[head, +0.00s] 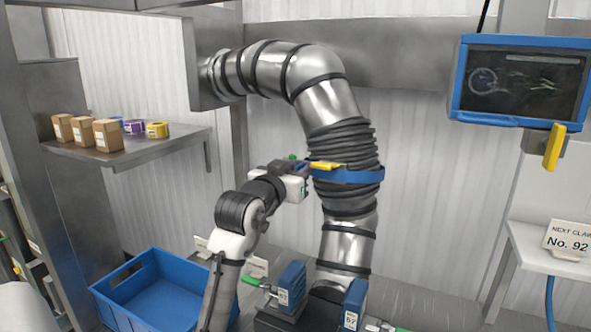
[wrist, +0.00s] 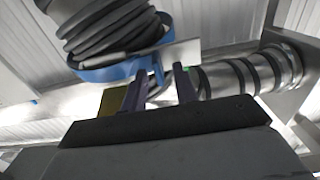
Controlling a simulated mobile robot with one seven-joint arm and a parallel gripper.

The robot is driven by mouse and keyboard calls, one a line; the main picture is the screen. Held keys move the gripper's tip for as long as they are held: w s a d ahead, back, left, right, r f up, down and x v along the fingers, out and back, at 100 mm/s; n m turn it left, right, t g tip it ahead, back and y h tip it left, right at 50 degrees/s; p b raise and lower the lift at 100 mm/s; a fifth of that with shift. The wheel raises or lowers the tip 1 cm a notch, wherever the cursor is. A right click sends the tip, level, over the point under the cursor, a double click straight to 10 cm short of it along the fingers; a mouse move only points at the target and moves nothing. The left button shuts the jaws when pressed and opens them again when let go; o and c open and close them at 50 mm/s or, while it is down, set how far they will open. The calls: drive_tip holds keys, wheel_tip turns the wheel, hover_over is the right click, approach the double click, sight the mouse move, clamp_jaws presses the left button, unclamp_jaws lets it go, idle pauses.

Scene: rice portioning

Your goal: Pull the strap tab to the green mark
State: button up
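A blue strap (head: 352,176) goes around the black ribbed sleeve of the big metal duct. Its yellow tab (head: 326,165) sticks out on the left side of the sleeve. My gripper (head: 304,168) is right at the tab's left end; contact cannot be told. In the wrist view, the strap (wrist: 100,74) lies just beyond the fingers. My gripper (wrist: 160,75) shows a gap between its fingers, with no held thing visible. An olive-yellow piece (wrist: 112,102), likely the tab, is left of the left finger. A small green spot (head: 292,157) shows above my gripper; whether it is the mark is unclear.
A blue bin (head: 125,270) stands low at left. A steel shelf (head: 165,148) holds brown boxes (head: 108,135) and tape rolls (head: 157,130). A blue-framed screen (head: 520,80) hangs at right.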

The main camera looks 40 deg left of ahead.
clamp_jaws()
drive_tip(key=a, duration=0.3)
drive_tip(key=shift+s+b, duration=0.3)
drive_tip(key=shift+s, duration=0.1)
unclamp_jaws()
